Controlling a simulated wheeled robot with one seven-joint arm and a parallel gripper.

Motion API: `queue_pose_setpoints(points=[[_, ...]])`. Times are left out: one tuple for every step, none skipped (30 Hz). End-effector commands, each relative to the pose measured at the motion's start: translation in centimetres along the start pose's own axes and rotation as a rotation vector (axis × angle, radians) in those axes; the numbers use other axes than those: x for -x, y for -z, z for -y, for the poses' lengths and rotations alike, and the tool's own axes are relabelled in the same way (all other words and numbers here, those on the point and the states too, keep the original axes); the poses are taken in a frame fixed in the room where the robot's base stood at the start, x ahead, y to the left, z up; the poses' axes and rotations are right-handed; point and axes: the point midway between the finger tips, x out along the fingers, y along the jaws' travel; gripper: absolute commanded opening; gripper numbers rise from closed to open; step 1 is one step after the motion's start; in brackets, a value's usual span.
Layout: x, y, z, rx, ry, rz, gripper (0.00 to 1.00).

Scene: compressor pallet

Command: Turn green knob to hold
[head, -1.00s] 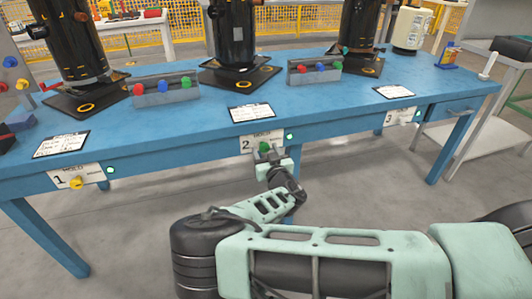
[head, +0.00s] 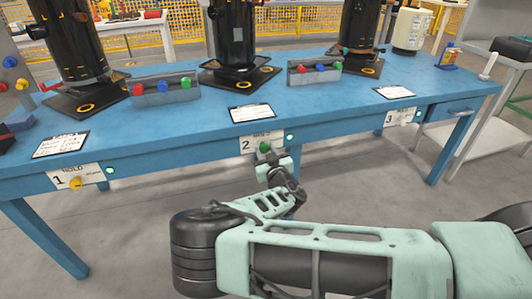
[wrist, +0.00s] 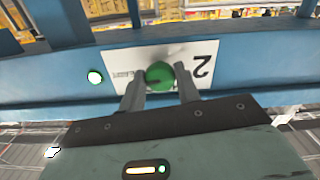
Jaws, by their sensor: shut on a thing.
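The green knob (head: 264,146) sits on the white panel marked 2 (head: 246,145) on the front edge of the blue bench. In the wrist view the green knob (wrist: 160,76) is between the two fingers of my gripper (wrist: 160,92), which is shut on it. The panel (wrist: 205,50) appears upside down there, with its 2 at the right. In the head view my gripper (head: 268,157) reaches the knob from the front. The knob's exact pointer angle is hard to read, and part of the panel's lettering is hidden or blurred.
Panel 1 with a yellow knob (head: 75,183) is at the left and panel 3 (head: 400,117) at the right of the blue bench (head: 190,125). Black compressors and boxes with coloured buttons (head: 165,91) stand on top. A small lit light (head: 290,137) is beside panel 2.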

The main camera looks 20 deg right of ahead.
Motion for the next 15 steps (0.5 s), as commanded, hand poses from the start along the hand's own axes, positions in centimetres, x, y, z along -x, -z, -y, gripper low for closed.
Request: queue_pose_setpoints(points=[[0.04,-0.11,0.04,0.033,0.000,0.001,0.10],[0.04,-0.13,0.03,0.057,0.000,0.001,0.10],[0.04,-0.14,0.01,0.090,0.000,0.001,0.10],[0.03,-0.13,0.00,0.117,0.000,0.001,0.10],[0.03,-0.12,-0.02,0.144,-0.001,0.001,0.10],[0.03,-0.12,-0.04,0.182,-0.001,0.001,0.10],[0.03,-0.13,-0.05,0.210,-0.001,0.001,0.10],[0.04,-0.14,-0.06,0.239,-0.001,0.001,0.10],[0.05,-0.15,-0.06,0.277,-0.001,0.001,0.10],[0.05,-0.16,-0.05,0.306,0.000,0.001,0.10],[0.06,-0.16,-0.04,0.334,0.000,0.001,0.10],[0.05,-0.16,-0.03,0.372,0.000,0.002,0.10],[0.06,-0.17,-0.03,0.400,0.000,0.002,0.10],[0.06,-0.18,-0.02,0.429,0.001,0.002,0.10],[0.06,-0.19,-0.02,0.468,0.001,0.002,0.10]])
